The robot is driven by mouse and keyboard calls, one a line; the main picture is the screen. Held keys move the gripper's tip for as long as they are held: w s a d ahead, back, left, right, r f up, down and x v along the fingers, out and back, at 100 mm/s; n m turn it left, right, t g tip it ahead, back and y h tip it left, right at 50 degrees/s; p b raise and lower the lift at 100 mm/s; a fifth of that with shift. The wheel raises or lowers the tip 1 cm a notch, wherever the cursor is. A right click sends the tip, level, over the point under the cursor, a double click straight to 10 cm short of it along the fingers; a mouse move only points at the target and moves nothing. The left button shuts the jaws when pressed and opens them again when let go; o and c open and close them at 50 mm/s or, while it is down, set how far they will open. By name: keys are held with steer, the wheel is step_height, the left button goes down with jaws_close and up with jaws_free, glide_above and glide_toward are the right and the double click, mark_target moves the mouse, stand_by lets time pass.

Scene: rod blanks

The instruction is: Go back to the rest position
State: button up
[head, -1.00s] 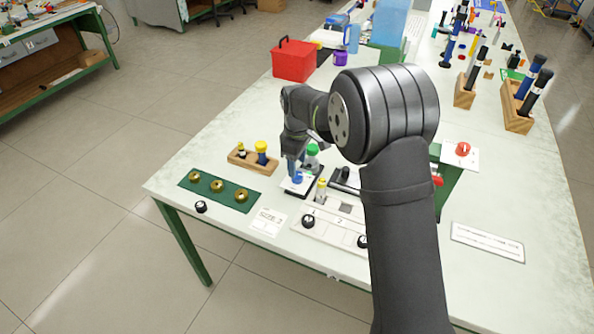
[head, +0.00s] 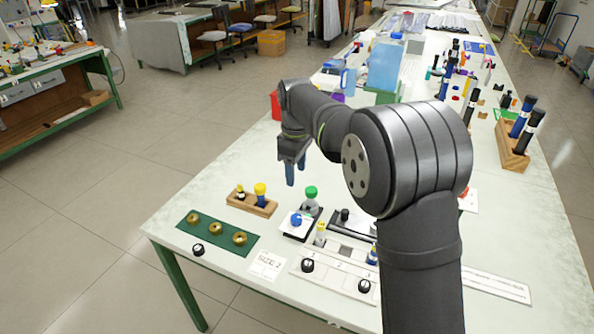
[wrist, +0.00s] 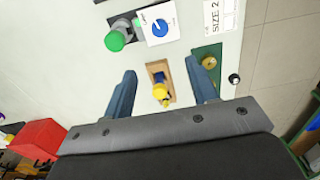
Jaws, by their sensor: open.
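My gripper (head: 291,172) is raised above the table, with its blue fingers pointing down. In the wrist view my gripper (wrist: 162,95) has its two fingers spread wide apart with nothing between them. Below it in that view is a wooden block (wrist: 160,72) holding a yellow-topped piece (wrist: 160,91). In the head view the wooden block (head: 252,204) stands left of the gripper, well below it. My arm hides part of the table behind it.
A green plate (head: 217,236) with brass rings lies at the near left. A green-topped piece (head: 310,193) and a blue knob (head: 296,219) stand beside a white numbered tray (head: 337,270). A red box (wrist: 42,146) and a blue container (head: 385,66) stand farther back.

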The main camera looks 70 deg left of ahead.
mark_target(296, 217)
step_height(296, 217, down, 18)
steer(key=shift+r, duration=0.25)
stand_by(0.4)
steer(key=shift+r, duration=0.1)
steer(key=m, duration=0.3)
steer(key=shift+m, duration=0.4)
steer(key=m, duration=0.8)
steer(key=shift+m, duration=2.2)
stand_by(0.4)
